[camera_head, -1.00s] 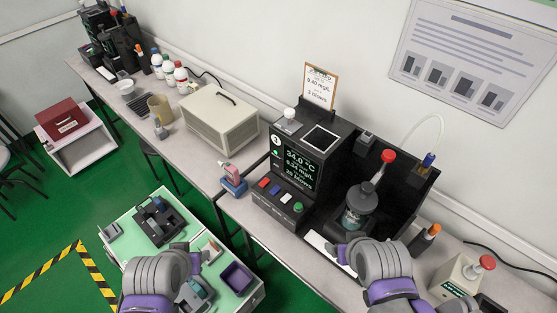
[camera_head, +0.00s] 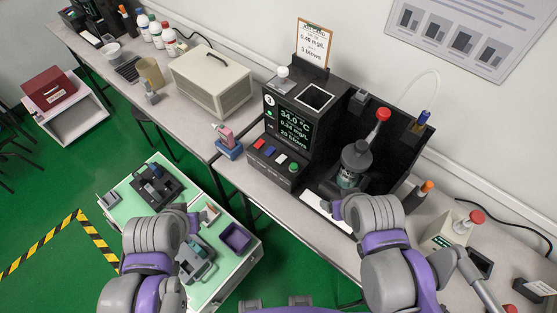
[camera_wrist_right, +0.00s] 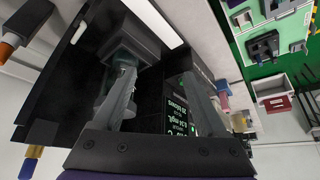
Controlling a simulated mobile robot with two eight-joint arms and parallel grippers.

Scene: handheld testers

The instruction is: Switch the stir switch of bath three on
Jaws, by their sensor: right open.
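Bath three is the black station (camera_head: 318,150) marked 3, with a lit screen (camera_head: 294,127) reading 34.0 °C. Red, blue, white and green controls (camera_head: 269,151) line its front panel; their labels are too small to read, so I cannot tell which is the stir switch. A dark-capped bottle (camera_head: 355,158) stands in its bay. My right gripper (camera_head: 338,209) is at the station's front edge, below the bottle. In the right wrist view its fingers (camera_wrist_right: 165,98) are apart and empty, facing the station. My left gripper (camera_head: 193,217) is over the green-topped cart, its fingers mostly hidden by the wrist.
The green-topped cart (camera_head: 150,222) carries several small devices and a purple tray (camera_head: 235,237). A pink-and-blue tester (camera_head: 227,143) stands left of the station. A beige box (camera_head: 210,80) is farther left. An orange-capped pen (camera_head: 421,192) and a red-knobbed box (camera_head: 450,232) are to the right.

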